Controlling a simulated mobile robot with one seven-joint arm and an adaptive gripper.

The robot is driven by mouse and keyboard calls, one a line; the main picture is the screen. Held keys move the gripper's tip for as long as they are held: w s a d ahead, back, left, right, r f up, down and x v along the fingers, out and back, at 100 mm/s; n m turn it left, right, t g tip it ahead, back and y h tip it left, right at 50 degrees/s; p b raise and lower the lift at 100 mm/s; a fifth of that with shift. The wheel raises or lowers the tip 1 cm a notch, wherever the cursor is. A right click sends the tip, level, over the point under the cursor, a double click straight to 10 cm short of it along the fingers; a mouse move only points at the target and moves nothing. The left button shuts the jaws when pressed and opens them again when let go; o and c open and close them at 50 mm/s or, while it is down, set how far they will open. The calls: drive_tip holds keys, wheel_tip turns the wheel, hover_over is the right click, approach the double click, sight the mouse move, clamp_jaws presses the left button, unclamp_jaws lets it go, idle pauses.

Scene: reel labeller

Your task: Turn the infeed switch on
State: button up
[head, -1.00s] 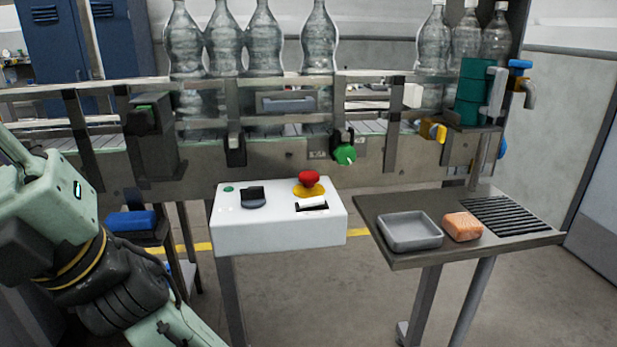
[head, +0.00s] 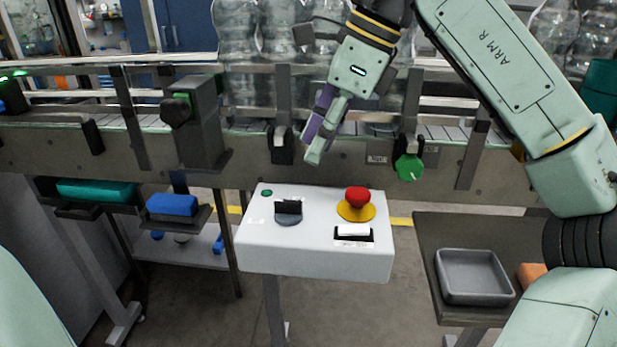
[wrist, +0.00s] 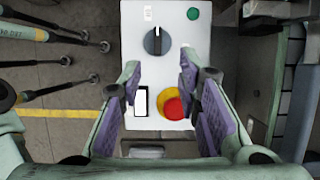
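A white control box (head: 315,262) stands in front of the conveyor. On its left half is a dark rotary switch (head: 288,212); it also shows in the wrist view (wrist: 157,41), its pale mark toward the top of that picture, which is the box's left side. A white rocker (head: 353,231) sits front right on the box. The labels are too small to read, so I cannot tell which is the infeed switch. My gripper (head: 314,143) is above and behind the box, touching no control. In the wrist view my gripper (wrist: 160,75) is open and empty, its purple-padded fingers apart.
A red stop button (head: 357,198) on a yellow base is right of the rotary switch. A small green lamp (head: 267,193) is at back left. The conveyor rail with a green knob (head: 408,167) runs behind. A grey tray (head: 473,277) lies on the right table.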

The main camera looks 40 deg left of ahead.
sight(288, 201)
drive_tip(key=x, duration=0.3)
drive_tip(key=p+x, duration=0.1)
drive_tip(key=x, duration=0.3)
drive_tip(key=p+x, duration=0.1)
drive_tip(key=x, duration=0.2)
drive_tip(key=shift+s+a+f, duration=0.15)
drive_tip(key=shift+s+f, duration=0.1)
drive_tip(key=shift+s, duration=0.1)
drive_tip(key=shift+c, duration=0.3)
clamp_jaws()
